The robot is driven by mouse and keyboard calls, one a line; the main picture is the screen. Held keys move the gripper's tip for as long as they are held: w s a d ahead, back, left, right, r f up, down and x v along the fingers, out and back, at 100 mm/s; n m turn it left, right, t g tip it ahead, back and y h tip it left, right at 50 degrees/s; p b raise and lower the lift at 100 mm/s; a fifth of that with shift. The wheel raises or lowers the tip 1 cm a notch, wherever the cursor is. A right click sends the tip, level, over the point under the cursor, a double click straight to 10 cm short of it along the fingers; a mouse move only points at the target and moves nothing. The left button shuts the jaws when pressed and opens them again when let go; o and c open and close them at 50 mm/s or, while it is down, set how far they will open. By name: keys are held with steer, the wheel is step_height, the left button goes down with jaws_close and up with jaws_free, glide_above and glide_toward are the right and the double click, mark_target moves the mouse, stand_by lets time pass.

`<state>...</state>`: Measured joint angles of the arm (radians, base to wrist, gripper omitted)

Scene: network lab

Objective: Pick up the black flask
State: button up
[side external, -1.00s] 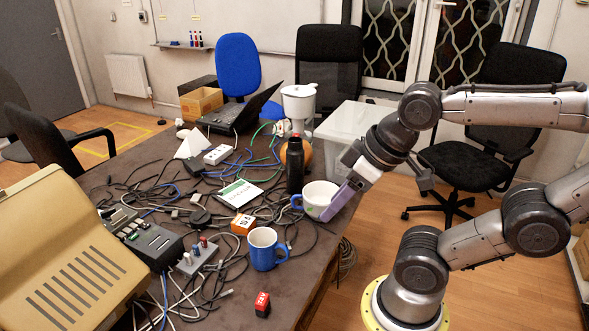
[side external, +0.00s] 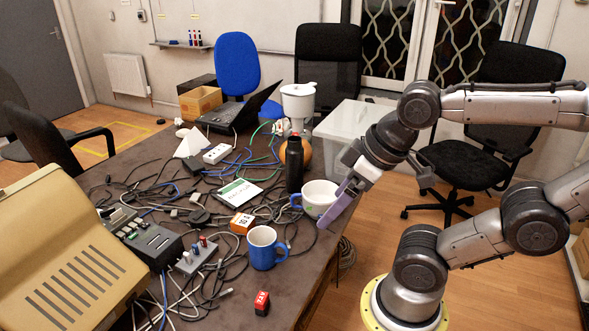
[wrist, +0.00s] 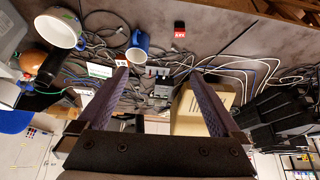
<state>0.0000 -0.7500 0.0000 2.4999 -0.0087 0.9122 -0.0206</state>
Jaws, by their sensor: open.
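The black flask (side external: 294,165) stands upright on the table, just behind and left of a white bowl-like cup (side external: 318,197) with a blue handle. In the wrist view the flask (wrist: 47,69) is at the upper left, beside the white cup (wrist: 58,29). My gripper (side external: 331,221) is at the table's right edge, in front of and right of the flask, and overlaps the white cup in the side view. In the wrist view its two purple fingers (wrist: 164,78) are wide apart with nothing held between them. The flask lies outside the fingers.
A blue mug (side external: 264,248), an orange box (side external: 242,223) and a red block (side external: 262,304) stand nearer the front. An orange ball-like thing (side external: 306,150) and a white jug (side external: 298,103) are behind the flask. Tangled cables cover much of the table (side external: 215,305).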

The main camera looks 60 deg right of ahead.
steer(key=w+d+r+n+g+h, duration=0.2)
steer(key=w+d+r+n+h, duration=0.15)
steer(key=d, duration=0.45)
steer(key=w+d+r+n+g+h, duration=0.1)
steer(key=w+d+r+n+h, duration=0.15)
steer(key=d+r+h, duration=0.4)
steer(key=n+h, duration=0.8)
steer(key=n, duration=0.4)
glide_above(291, 170)
steer(key=w+a, duration=0.2)
steer(key=a, duration=0.1)
step_height(291, 170, down, 22)
steer(key=shift+n+g, duration=0.4)
steer(key=f, duration=0.3)
steer(key=s+d+f, duration=0.1)
steer(key=f, duration=0.2)
steer(key=s+f, duration=0.1)
steer(key=f, duration=0.3)
steer(key=shift+s+d, duration=0.1)
steer(key=shift+d, duration=0.1)
steer(key=shift+f, duration=0.6)
steer(key=d, duration=0.5)
steer(key=shift+w+f, duration=0.2)
steer(key=shift+f, duration=0.15)
jaws_close()
steer(key=shift+w+r, duration=0.1)
steer(key=shift+r, duration=0.1)
